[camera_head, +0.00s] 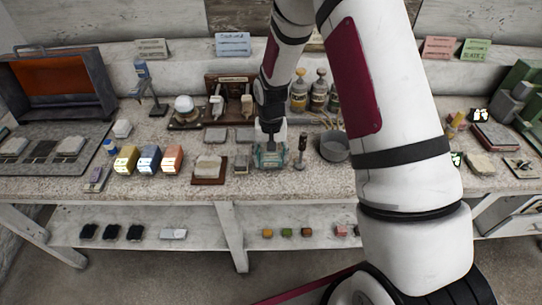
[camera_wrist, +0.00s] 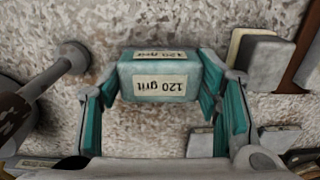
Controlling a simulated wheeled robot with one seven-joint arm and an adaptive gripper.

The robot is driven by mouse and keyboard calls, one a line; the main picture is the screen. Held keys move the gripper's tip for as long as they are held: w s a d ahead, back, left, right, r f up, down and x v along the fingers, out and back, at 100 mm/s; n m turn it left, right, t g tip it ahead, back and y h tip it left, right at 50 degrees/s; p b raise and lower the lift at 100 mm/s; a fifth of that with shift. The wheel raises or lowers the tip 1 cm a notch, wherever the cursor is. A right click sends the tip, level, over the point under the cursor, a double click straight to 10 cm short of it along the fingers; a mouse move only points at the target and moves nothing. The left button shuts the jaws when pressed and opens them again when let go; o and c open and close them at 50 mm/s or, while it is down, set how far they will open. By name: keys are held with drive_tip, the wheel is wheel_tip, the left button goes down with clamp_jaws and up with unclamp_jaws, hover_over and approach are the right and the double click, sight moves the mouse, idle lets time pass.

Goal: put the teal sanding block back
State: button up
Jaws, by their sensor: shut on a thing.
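The teal sanding block (camera_wrist: 160,75) looks pale grey-teal in the wrist view and carries "120 grit" labels on two faces, upside down in the picture. My gripper (camera_wrist: 160,92) is shut on it, with a teal-padded finger at each side. In the head view my gripper (camera_head: 270,153) points down at the middle of the bench. The block shows there only as a small pale teal patch between the fingers, and I cannot tell whether it touches the bench top.
A grey bowl (camera_head: 335,147) and a dark upright tool (camera_head: 301,150) stand right of my gripper. Left are a block on a brown board (camera_head: 209,170) and yellow, blue and orange blocks (camera_head: 149,160). Bottles (camera_head: 318,95) stand behind. Small blocks lie on the lower shelf (camera_head: 200,225).

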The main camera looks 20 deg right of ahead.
sight(271, 156)
drive_tip(key=shift+f, duration=0.15)
drive_tip(key=o, duration=1.3)
drive_tip(key=shift+c, duration=0.2)
wheel_tip(271, 156, up, 12)
drive_tip(key=b, duration=0.1)
drive_tip(key=s+r+n+t, duration=0.2)
drive_tip(key=s+r, duration=0.7)
drive_tip(key=r, duration=0.6)
drive_tip(key=s+r+t, duration=0.1)
drive_tip(key=s+r, duration=0.2)
drive_tip(key=s, duration=0.5)
drive_tip(key=s+r+n+t, duration=0.1)
drive_tip(key=s+r+t, duration=0.1)
drive_tip(key=s, duration=0.7)
drive_tip(key=shift+s+r+n, duration=0.15)
drive_tip(key=shift+r+n, duration=0.15)
drive_tip(key=shift+r, duration=0.15)
